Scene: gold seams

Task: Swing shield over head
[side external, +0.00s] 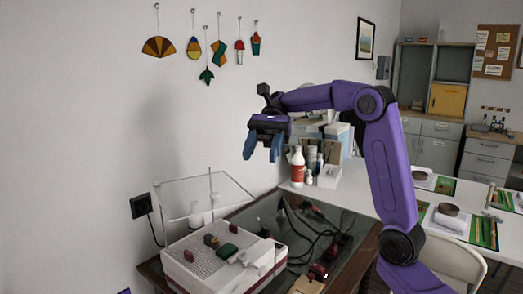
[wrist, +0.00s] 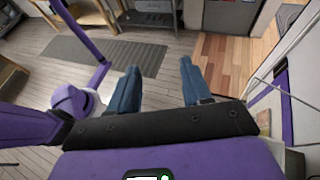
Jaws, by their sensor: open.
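A white grinder-like machine (side external: 203,268) with a grid top and dark red trim stands at the lower middle of the side view. A clear panel, seemingly the shield (side external: 183,190), stands above its back left part, with pale edges. A thin upright rod (side external: 210,180) and small white posts show by the panel; I cannot tell which part is the head. My gripper (side external: 260,156) is open and empty, high above and to the right of the panel, blue fingers pointing down. In the wrist view my gripper (wrist: 160,68) has nothing between its fingers; the machine cannot be made out there.
Small red, dark and green pieces (side external: 228,251) lie on the machine's top. A glass-topped case (side external: 325,240) with cables is at its right. Bottles (side external: 298,163) and a white box stand on the white table behind. Coloured glass ornaments (side external: 159,46) hang on the wall.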

